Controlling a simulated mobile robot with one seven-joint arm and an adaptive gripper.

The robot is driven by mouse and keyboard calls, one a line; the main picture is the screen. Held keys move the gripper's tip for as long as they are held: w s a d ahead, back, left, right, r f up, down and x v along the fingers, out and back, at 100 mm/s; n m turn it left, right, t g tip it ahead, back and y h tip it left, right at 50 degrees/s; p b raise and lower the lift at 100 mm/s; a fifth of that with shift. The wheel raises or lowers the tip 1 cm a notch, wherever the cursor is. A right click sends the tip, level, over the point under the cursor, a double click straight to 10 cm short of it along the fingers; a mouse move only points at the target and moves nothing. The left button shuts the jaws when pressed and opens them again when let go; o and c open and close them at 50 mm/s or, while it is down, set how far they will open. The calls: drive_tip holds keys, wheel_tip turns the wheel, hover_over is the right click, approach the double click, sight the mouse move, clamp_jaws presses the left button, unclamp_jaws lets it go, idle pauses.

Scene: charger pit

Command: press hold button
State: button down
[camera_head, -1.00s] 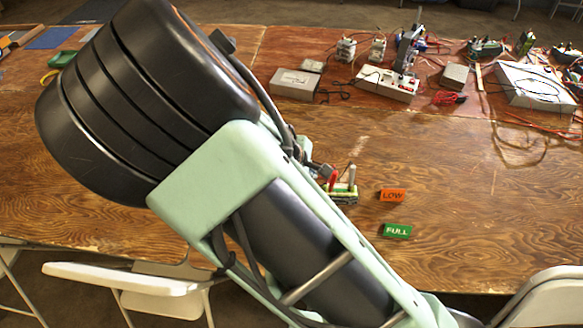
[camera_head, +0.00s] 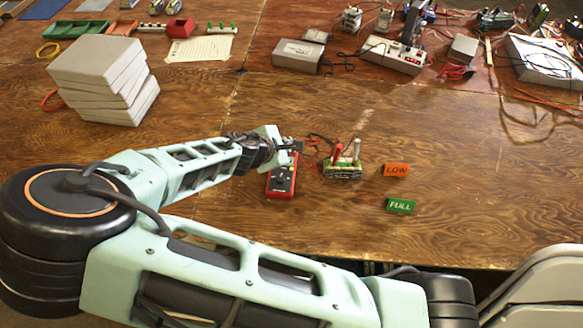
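A red handheld meter (camera_head: 282,182) with a dark dial lies on the wooden table near the middle. No hold button can be made out at this size; the meter's upper part is partly covered by my gripper. My gripper (camera_head: 297,146) is over the top end of the meter. I cannot tell whether it touches the meter or hovers above it. The fingers are small and dark here, so their opening is unclear.
A small battery pack (camera_head: 343,172) with red and pale upright probes stands right of the meter, with wires beside it. An orange LOW tag (camera_head: 396,170) and green FULL tag (camera_head: 400,205) lie farther right. Stacked grey boxes (camera_head: 103,80) stand left. Bare table lies front right.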

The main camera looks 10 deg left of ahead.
drive_tip(key=shift+f, duration=0.1)
drive_tip(key=b, duration=0.6)
hover_over(291, 172)
wheel_tip(291, 172, down, 7)
drive_tip(key=shift+w+f, duration=0.1)
drive_tip(key=shift+f, duration=0.1)
drive_tip(key=shift+f+b, duration=0.5)
drive_tip(key=shift+f, duration=0.1)
drive_tip(key=shift+f, duration=0.1)
idle(0.4)
drive_tip(key=shift+f, duration=0.35)
drive_tip(key=shift+f+b, duration=0.35)
drive_tip(key=shift+f, duration=0.05)
idle(0.5)
drive_tip(key=shift+r, duration=0.15)
drive_tip(key=shift+r+p, duration=0.7)
drive_tip(key=shift+p, duration=0.1)
drive_tip(key=shift+r, duration=0.1)
